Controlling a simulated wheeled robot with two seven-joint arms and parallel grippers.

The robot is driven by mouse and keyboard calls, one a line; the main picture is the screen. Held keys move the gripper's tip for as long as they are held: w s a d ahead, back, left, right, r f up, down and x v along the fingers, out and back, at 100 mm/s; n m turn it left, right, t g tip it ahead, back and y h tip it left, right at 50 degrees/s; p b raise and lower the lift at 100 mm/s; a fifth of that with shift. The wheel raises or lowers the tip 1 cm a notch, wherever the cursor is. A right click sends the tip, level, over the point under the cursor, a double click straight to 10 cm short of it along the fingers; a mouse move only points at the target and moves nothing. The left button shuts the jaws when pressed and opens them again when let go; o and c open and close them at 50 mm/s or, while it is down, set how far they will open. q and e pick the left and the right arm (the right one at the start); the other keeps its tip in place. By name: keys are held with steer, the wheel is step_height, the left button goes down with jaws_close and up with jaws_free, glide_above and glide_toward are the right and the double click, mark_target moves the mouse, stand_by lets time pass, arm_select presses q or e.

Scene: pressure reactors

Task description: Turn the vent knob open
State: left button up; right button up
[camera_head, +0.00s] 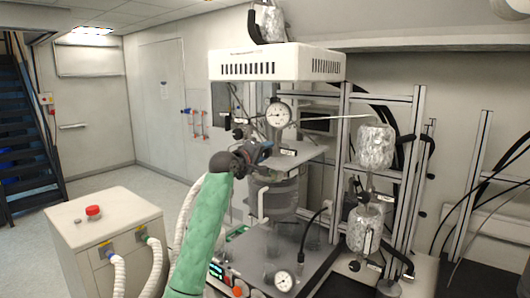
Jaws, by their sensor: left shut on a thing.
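My left arm, in a green sleeve, reaches up from the bottom of the head view to the reactor in the middle. My left gripper (262,150) is dark and small in the view, at the reactor's head just below and left of a round pressure gauge (278,115). It is shut on what looks like the vent knob, which the fingers hide almost fully, so how far the knob is turned cannot be told. My right gripper is not in view.
A white vented housing (277,63) is above the gripper. Metal frame posts (410,160) and foil-wrapped vessels (375,147) stand to the right. A second gauge (284,281) is low in front. A white cabinet (105,235) with a red button (93,212) stands left.

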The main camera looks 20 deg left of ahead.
arm_select(q)
steer(key=shift+n+p, duration=0.35)
steer(key=shift+n, duration=1.15)
steer(key=o, duration=1)
steer(key=shift+a, duration=0.15)
steer(key=shift+c, duration=0.2)
